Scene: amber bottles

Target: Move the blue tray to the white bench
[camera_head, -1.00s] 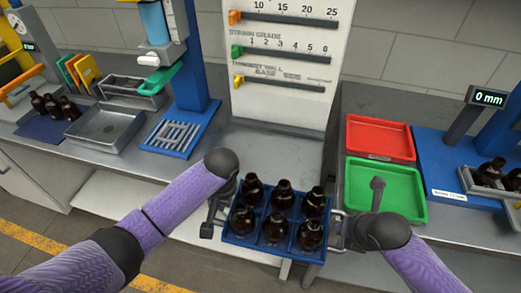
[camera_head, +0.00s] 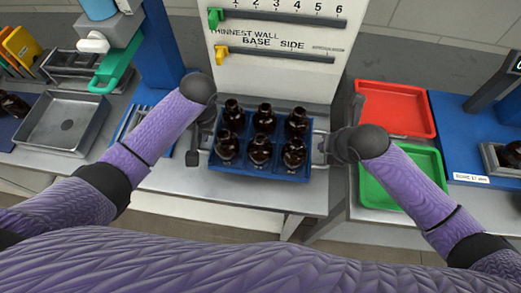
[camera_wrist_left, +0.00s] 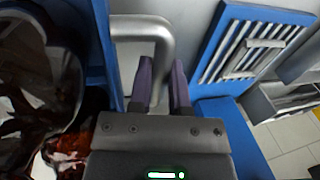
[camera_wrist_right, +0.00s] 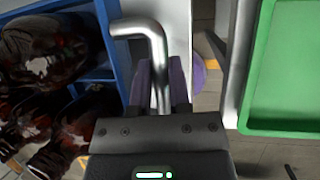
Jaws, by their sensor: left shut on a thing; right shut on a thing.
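The blue tray (camera_head: 240,173) is level and holds several upright amber bottles (camera_head: 260,150). It is over the pale bench (camera_head: 290,198) in front of the gauge board; I cannot tell whether its underside touches the surface. My left gripper (camera_head: 207,132) is shut on the tray's left metal handle, which shows in the left wrist view (camera_wrist_left: 155,28). My right gripper (camera_head: 328,146) is shut on the right handle, seen in the right wrist view (camera_wrist_right: 148,28). The fingertips are partly hidden in the head view.
The gauge board (camera_head: 275,55) stands right behind the tray. A red tray (camera_head: 395,108) and a green tray (camera_head: 408,185) lie to the right, the green one under my right arm. A grey metal tray (camera_head: 62,125) is at the left. Bare bench shows in front of the blue tray.

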